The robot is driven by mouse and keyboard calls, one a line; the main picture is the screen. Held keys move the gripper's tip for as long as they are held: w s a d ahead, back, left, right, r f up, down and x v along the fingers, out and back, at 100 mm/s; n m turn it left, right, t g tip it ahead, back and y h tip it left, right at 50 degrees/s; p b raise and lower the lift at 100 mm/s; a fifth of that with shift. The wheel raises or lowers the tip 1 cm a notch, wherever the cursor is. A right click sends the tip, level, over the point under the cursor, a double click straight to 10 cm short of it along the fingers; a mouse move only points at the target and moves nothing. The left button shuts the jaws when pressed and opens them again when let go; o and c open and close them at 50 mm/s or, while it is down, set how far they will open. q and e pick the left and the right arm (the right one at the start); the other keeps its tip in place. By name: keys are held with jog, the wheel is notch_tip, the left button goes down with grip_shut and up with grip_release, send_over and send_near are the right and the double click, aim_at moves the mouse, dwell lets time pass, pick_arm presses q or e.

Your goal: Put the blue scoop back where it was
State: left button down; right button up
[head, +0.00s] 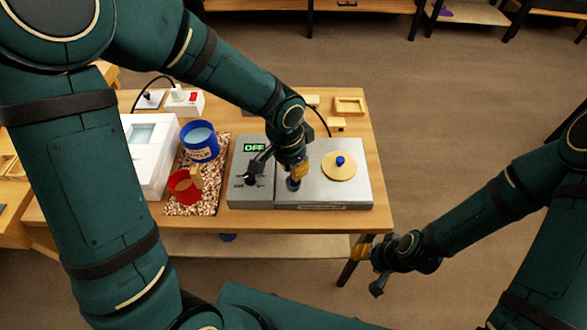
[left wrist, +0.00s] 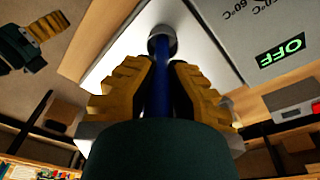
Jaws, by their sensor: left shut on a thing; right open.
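In the left wrist view, my left gripper (left wrist: 160,88) is shut on the blue handle of the scoop (left wrist: 162,80), whose round grey end (left wrist: 163,42) shows beyond the fingers. In the head view, the left gripper (head: 293,172) points down over the silver heater box (head: 340,198), near its left part. A little of the scoop's dark end (head: 293,184) shows below it; I cannot tell whether it touches the box. A blue labelled pot (head: 200,152) stands on the speckled mat (head: 209,208). My right gripper (head: 367,268) is open and empty, off the table's front right corner.
A red cup (head: 182,193) with a wooden piece stands on the mat. A wooden lid (head: 341,172) with a blue knob lies on the heater. The grey control unit (head: 248,192) reads OFF. A white box (head: 150,170) stands left; small wooden trays (head: 350,107) lie behind.

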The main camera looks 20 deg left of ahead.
pick_arm(q)
jog(key=shift+f, duration=0.25)
jog(key=shift+f, duration=0.1)
jog(key=c, duration=1.1)
grip_release()
jog(key=shift+c, duration=0.2)
jog(key=shift+r, duration=0.35)
notch_tip(320, 180, up, 12)
jog(key=s+a+p, duration=0.1)
jog(key=p, duration=0.2)
jog(key=shift+f, duration=0.15)
jog(key=shift+s+f, duration=0.1)
jog(key=shift+s, duration=0.05)
